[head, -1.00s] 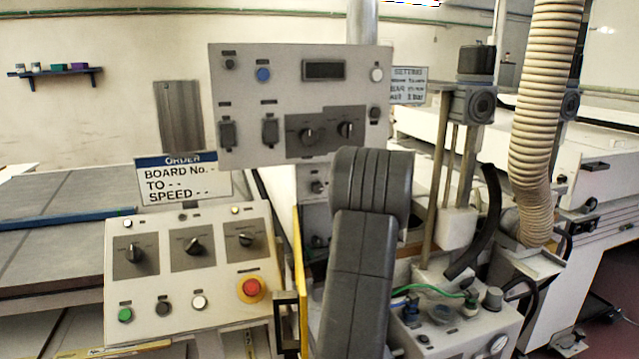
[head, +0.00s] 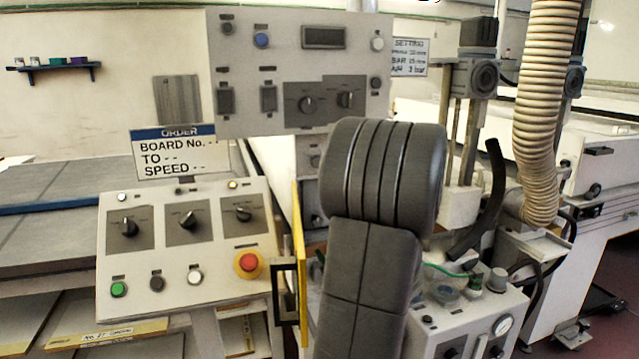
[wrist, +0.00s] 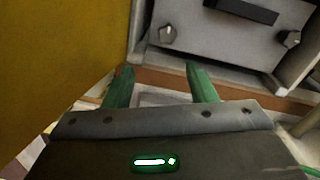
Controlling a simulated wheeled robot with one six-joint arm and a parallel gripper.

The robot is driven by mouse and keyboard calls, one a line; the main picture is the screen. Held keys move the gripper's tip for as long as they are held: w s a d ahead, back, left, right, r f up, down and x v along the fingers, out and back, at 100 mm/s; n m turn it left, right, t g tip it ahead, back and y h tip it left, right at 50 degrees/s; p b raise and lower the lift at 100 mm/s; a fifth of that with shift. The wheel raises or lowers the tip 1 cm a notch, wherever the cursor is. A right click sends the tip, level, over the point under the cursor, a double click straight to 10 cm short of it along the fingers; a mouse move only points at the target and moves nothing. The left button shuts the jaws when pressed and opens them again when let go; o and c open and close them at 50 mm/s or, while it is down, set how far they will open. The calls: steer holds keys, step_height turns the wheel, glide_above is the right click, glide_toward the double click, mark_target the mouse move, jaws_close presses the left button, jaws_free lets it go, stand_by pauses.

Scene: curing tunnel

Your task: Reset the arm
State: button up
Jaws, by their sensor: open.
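My gripper (wrist: 161,86) shows in the wrist view with its two green fingers apart and nothing between them. In that view it points toward the lower part of a grey box (wrist: 215,45) with knobs, with a yellow panel (wrist: 60,50) close on the left. In the head view my dark grey arm stands upright in the middle foreground, bent at its upper joint. The gripper itself is hidden there.
A control desk (head: 210,235) with a red button (head: 248,264) stands left of my arm. An upper panel (head: 290,75) is behind it. A yellow post (head: 300,260) is close by on the left. A ribbed hose (head: 540,110) and a gauge box (head: 470,320) are on the right.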

steer(key=f+n+b, duration=0.1)
steer(key=b, duration=0.1)
steer(key=shift+w+a+b, duration=0.15)
steer(key=shift+b, duration=0.15)
steer(key=shift+w+f+n+b, duration=0.1)
steer(key=shift+n+b, duration=0.2)
steer(key=shift+b, duration=0.5)
steer(key=n+b, duration=0.1)
steer(key=b, duration=0.3)
steer(key=shift+f, duration=0.1)
steer(key=n+b, duration=0.1)
steer(key=b, duration=0.3)
steer(key=shift+n+b, duration=0.3)
steer(key=shift+r+b, duration=0.2)
steer(key=shift+b, duration=0.1)
steer(key=shift+r+b, duration=0.2)
steer(key=shift+b, duration=0.3)
steer(key=shift+d+r, duration=0.1)
steer(key=shift+d, duration=0.1)
